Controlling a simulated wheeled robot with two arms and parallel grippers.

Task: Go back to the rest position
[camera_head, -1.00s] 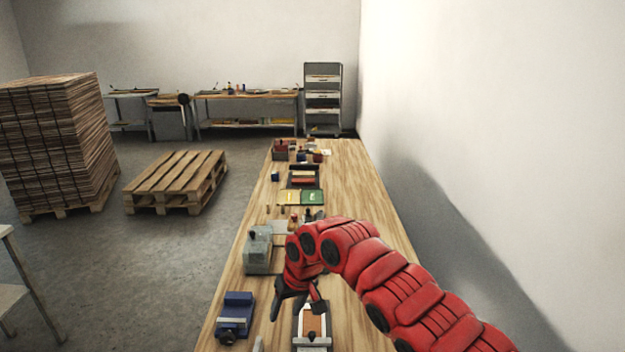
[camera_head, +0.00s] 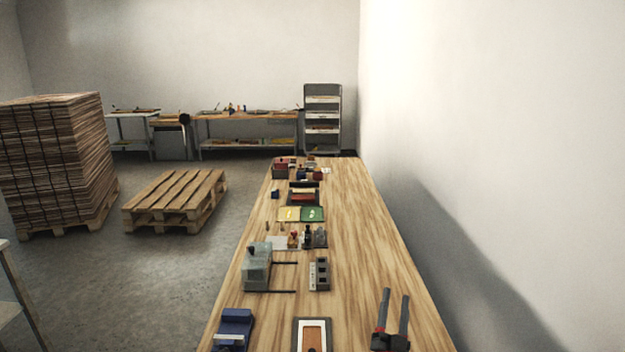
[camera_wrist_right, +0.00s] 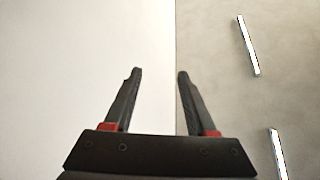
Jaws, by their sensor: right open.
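My right gripper (camera_head: 393,312) shows at the bottom right of the head view, over the right side of the long wooden table, with its two dark fingers pointing up. In the right wrist view its fingers (camera_wrist_right: 156,75) are spread apart with nothing between them. That view faces a pale wall and a grey ceiling with two light strips. My left gripper is not in view.
The long wooden table (camera_head: 365,235) carries a blue device (camera_head: 235,328), a framed tray (camera_head: 298,338), a grey machine (camera_head: 256,268), and yellow and green pads (camera_head: 312,214). A white wall (camera_head: 480,140) stands to the right. A pallet (camera_head: 175,200) lies on the floor at left.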

